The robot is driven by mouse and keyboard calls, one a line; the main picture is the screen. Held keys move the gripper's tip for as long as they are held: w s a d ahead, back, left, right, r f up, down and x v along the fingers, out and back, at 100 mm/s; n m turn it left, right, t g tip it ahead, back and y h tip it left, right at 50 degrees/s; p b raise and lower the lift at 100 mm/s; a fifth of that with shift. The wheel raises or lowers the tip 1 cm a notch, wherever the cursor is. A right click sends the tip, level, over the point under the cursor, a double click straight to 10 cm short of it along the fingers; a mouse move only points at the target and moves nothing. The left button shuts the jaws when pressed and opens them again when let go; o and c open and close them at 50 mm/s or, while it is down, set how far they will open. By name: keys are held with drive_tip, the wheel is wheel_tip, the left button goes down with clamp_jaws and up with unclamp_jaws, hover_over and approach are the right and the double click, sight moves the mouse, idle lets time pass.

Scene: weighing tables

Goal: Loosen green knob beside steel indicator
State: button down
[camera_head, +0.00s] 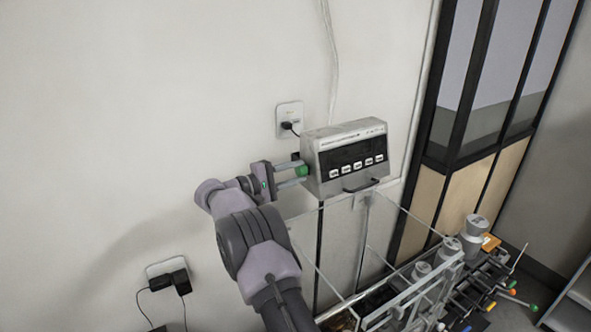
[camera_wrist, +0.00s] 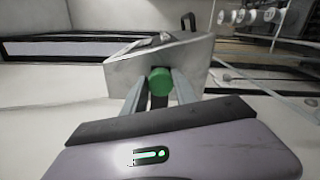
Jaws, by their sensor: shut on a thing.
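The steel indicator (camera_head: 349,155) is a grey box with a dark front panel and a row of white buttons, on a post by the wall. The green knob (camera_head: 302,171) is on its left side. My gripper (camera_head: 299,175) reaches in from the left and is shut on the knob. In the wrist view the green knob (camera_wrist: 160,80) sits between the two fingertips (camera_wrist: 160,89), against the side of the indicator (camera_wrist: 165,55). The knob's far side is hidden.
A clear-walled case (camera_head: 340,240) stands below the indicator. Weights (camera_head: 447,248) and several small tools stand at the lower right. A wall socket (camera_head: 289,119) with a black plug is just behind the indicator. The wall at left is bare, with another socket (camera_head: 166,268) low down.

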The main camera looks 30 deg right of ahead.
drive_tip(key=n+p, duration=0.1)
drive_tip(key=n, duration=0.3)
drive_tip(key=shift+r+n+p, duration=0.15)
drive_tip(key=shift+n+p, duration=0.15)
drive_tip(key=shift+p, duration=0.1)
drive_tip(key=shift+w+n+p, duration=0.1)
drive_tip(key=shift+n+p, duration=0.55)
drive_tip(key=shift+n, duration=1.35)
drive_tip(key=c, duration=1)
unclamp_jaws()
drive_tip(key=shift+a, duration=0.1)
drive_tip(key=w+a+b, duration=0.1)
drive_tip(key=a+b, duration=0.1)
drive_tip(key=a, duration=1.5)
drive_tip(key=shift+a+b, duration=0.15)
drive_tip(key=shift+b, duration=0.2)
